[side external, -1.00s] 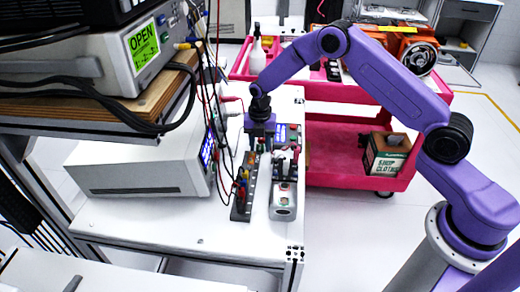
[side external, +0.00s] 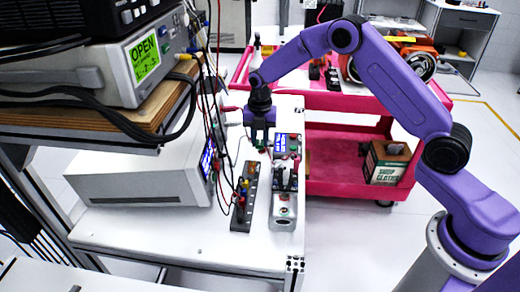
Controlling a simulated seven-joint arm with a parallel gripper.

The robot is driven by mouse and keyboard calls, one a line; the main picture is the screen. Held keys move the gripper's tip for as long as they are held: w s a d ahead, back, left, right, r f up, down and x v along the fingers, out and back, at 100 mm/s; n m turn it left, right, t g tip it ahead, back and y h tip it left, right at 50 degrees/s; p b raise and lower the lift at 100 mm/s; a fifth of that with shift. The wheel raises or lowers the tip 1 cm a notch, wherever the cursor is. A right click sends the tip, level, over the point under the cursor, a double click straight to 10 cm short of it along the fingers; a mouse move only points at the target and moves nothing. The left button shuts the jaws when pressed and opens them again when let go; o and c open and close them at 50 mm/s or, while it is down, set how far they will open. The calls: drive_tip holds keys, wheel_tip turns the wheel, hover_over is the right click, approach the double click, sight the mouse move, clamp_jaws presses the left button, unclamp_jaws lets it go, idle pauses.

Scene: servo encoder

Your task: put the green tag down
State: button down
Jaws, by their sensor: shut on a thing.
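My gripper (side external: 262,138) points down over the far part of the white bench, with its jaws shut on a small green tag (side external: 262,148). Only a little green shows at the fingertips; the fingers hide much of the tag. It is too small to tell whether the tag touches the bench.
A dark terminal strip (side external: 245,197) with coloured plugs lies nearer the camera, beside a grey box with levers (side external: 284,212). A small box with a display and buttons (side external: 287,145) stands just right of my gripper. A white instrument (side external: 140,171) and hanging cables are left.

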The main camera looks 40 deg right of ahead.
drive_tip(key=r, duration=0.1)
drive_tip(key=s+r, duration=0.1)
drive_tip(key=r, duration=0.3)
drive_tip(key=shift+s+a+r, duration=0.1)
drive_tip(key=shift+s+r, duration=0.1)
drive_tip(key=shift+s, duration=0.2)
wheel_tip(320, 180, up, 4)
hover_over(286, 165)
wheel_tip(286, 165, down, 3)
drive_tip(key=shift+f, duration=2.6)
drive_tip(key=c, duration=0.9)
unclamp_jaws()
drive_tip(key=shift+f, duration=0.1)
